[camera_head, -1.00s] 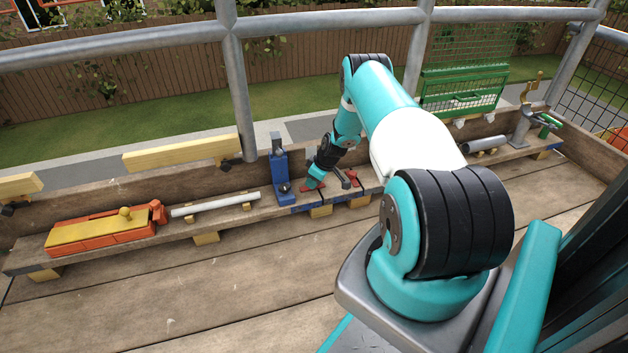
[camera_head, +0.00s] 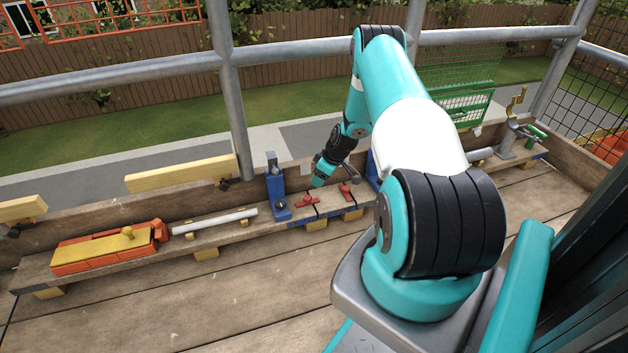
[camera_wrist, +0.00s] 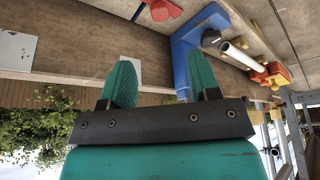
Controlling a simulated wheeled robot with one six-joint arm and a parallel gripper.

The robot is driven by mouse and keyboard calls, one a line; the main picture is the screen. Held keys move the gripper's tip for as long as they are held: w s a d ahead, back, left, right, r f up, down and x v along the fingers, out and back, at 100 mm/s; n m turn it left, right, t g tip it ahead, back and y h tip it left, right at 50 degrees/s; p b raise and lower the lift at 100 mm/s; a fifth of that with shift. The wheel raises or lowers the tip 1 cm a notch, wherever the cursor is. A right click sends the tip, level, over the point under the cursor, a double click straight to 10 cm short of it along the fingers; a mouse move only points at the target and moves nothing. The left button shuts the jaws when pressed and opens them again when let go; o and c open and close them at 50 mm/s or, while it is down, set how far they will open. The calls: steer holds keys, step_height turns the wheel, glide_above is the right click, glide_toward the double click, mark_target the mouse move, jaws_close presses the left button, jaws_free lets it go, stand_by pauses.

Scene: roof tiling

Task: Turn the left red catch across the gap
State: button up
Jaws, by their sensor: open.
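The left red catch (camera_head: 307,202) sits on the plank ledge just right of the blue upright bracket (camera_head: 277,190). It appears to lie roughly along the ledge; its exact angle over the dark gap is too small to tell. A second red catch (camera_head: 346,192) sits further right. My gripper (camera_head: 318,183) is above and slightly right of the left catch, apart from it. In the wrist view, my gripper's teal fingers (camera_wrist: 162,85) are spread with nothing between them. A red catch (camera_wrist: 160,9), probably the left one, shows beyond them at the top edge.
The blue bracket stands close to my gripper in the wrist view (camera_wrist: 187,60). A white tube (camera_head: 214,221) and an orange-and-yellow plane-like tool (camera_head: 105,250) lie left on the ledge. A metal rail (camera_head: 232,110) rises behind. The deck boards in front are clear.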

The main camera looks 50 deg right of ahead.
steer(key=p+v, duration=0.1)
steer(key=v, duration=0.4)
steer(key=shift+s+r+p, duration=0.1)
steer(key=shift+r+p, duration=0.1)
steer(key=shift+p, duration=0.1)
